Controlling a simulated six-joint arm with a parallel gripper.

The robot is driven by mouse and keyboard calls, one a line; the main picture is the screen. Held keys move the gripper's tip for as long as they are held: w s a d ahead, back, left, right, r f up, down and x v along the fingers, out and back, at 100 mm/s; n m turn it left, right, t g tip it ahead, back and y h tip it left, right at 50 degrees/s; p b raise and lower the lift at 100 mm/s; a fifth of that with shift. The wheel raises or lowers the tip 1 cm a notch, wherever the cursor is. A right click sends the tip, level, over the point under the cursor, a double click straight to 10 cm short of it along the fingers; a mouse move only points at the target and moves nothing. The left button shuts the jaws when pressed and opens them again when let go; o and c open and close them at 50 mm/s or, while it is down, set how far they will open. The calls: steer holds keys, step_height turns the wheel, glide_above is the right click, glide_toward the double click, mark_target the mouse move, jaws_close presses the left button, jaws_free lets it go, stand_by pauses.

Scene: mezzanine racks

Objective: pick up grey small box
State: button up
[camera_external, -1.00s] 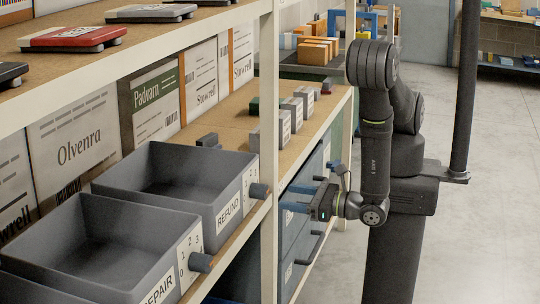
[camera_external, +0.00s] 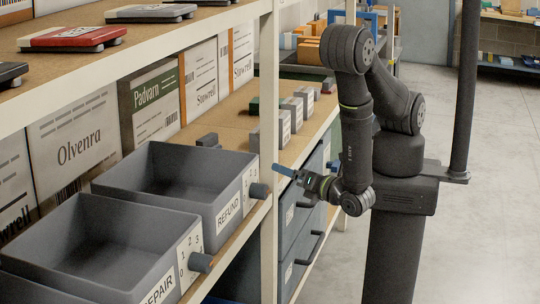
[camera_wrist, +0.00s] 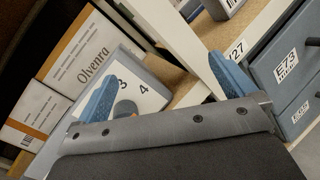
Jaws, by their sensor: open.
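Several small grey boxes with pale front labels stand in a row on the brown middle shelf in the external view: a front one (camera_external: 284,126), one behind it (camera_external: 292,112) and a farther one (camera_external: 303,99). Another grey block (camera_external: 255,138) stands left of them, partly behind the rack post. I cannot tell which is the task's box. My gripper (camera_external: 291,173) is open and empty, in front of and below the row, near the shelf's front edge. The wrist view shows its two blue fingers apart (camera_wrist: 163,84); a labelled grey object (camera_wrist: 222,7) is cut off at the top.
Two open grey bins, REFUND (camera_external: 229,180) and REPAIR (camera_external: 143,262), stand left on the shelf. A pale rack post (camera_external: 268,140) rises between them and the small boxes. Blue-grey drawers (camera_external: 297,238) with handles lie below the shelf. Cartons (camera_external: 153,105) line the back.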

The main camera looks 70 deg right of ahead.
steer(key=d+r+n+g+h, duration=0.4)
steer(key=d+r+n+g, duration=0.15)
steer(key=d+n, duration=0.5)
steer(key=d+r+n+g+h, duration=0.45)
steer(key=d+r+n, duration=0.25)
steer(key=d+n, duration=0.4)
steer(key=d+r+n+g+h, duration=0.4)
steer(key=d+r+n, duration=0.2)
steer(key=d+n, duration=0.45)
steer(key=w+d+f+n+y, duration=0.3)
steer(key=w+d+n, duration=0.35)
steer(key=w, duration=0.45)
steer(key=w+d+f+n+y, duration=0.25)
steer(key=w+d+n, duration=0.35)
steer(key=w+n, duration=0.3)
steer(key=s+d+f+m+y, duration=0.3)
steer(key=d+m, duration=0.5)
steer(key=d, duration=1.4)
steer(key=s+d+m+y, duration=0.1)
steer(key=d+m+y, duration=0.6)
steer(key=d, duration=1.5)
steer(key=shift+m+h, duration=0.6)
steer(key=shift+m, duration=0.05)
steer(key=shift+w+x, duration=0.15)
steer(key=shift+x, duration=4.15)
steer(key=shift+w+x, duration=0.15)
steer(key=shift+x, duration=4.15)
